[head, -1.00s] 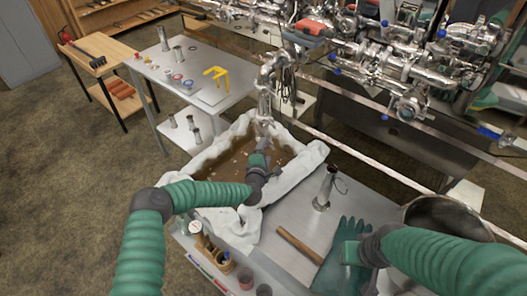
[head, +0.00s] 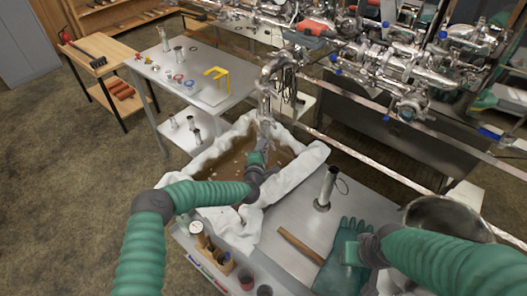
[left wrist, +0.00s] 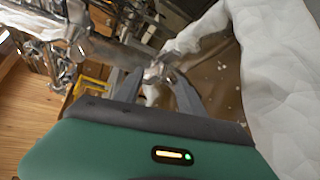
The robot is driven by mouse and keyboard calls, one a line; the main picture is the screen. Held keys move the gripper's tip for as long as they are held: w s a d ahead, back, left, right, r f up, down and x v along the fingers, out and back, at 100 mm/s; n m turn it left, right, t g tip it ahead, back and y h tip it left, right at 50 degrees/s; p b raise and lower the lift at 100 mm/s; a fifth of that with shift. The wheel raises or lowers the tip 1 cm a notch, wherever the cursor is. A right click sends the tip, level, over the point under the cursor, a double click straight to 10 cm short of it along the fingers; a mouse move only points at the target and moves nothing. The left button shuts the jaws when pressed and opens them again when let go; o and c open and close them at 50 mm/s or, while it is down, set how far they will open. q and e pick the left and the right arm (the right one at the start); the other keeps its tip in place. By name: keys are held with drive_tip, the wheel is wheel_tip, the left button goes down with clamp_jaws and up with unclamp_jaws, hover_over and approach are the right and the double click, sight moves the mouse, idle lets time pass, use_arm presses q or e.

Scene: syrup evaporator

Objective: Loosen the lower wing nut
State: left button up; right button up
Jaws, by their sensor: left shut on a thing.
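My left gripper (head: 265,130) reaches up to the lower end of this assembly. In the left wrist view its two grey fingers (left wrist: 155,82) are closed on a small shiny metal piece, the wing nut (left wrist: 156,71), mostly hidden between the fingertips. How far the nut is turned cannot be told. My right gripper (head: 350,253) is low over the green glove at the right; its fingertips cannot be made out.
The tray holds brown liquid. A steel table carries a metal cylinder (head: 326,188), a wooden stick (head: 300,246) and a green glove (head: 338,272). A steel pot (head: 440,215) stands right. Pipes and valves (head: 400,70) crowd the back. A side table (head: 205,75) stands behind left.

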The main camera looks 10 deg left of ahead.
use_arm(q)
drive_tip(key=shift+d, duration=0.15)
drive_tip(key=shift+d+r+n+g+h+p, duration=0.15)
drive_tip(key=shift+r+n+g+h+p, duration=0.3)
drive_tip(key=shift+g+p, duration=0.4)
drive_tip(key=shift+w+a+r+n+g+h+p, duration=0.1)
drive_tip(key=shift+n+g+h+p, duration=0.1)
drive_tip(key=shift+n+g+p, duration=0.3)
drive_tip(key=shift+w+a+r+n+g+h+p, duration=0.15)
drive_tip(key=shift+n+g+p, duration=0.1)
drive_tip(key=shift+g+p, duration=0.3)
drive_tip(key=shift+f+n+g+h+p, duration=0.1)
drive_tip(key=shift+n+g+h+p, duration=0.3)
drive_tip(key=shift+p, duration=0.65)
drive_tip(key=o, duration=1)
drive_tip(key=shift+w, duration=0.1)
drive_tip(key=o, duration=0.4)
drive_tip(key=shift+c, duration=0.2)
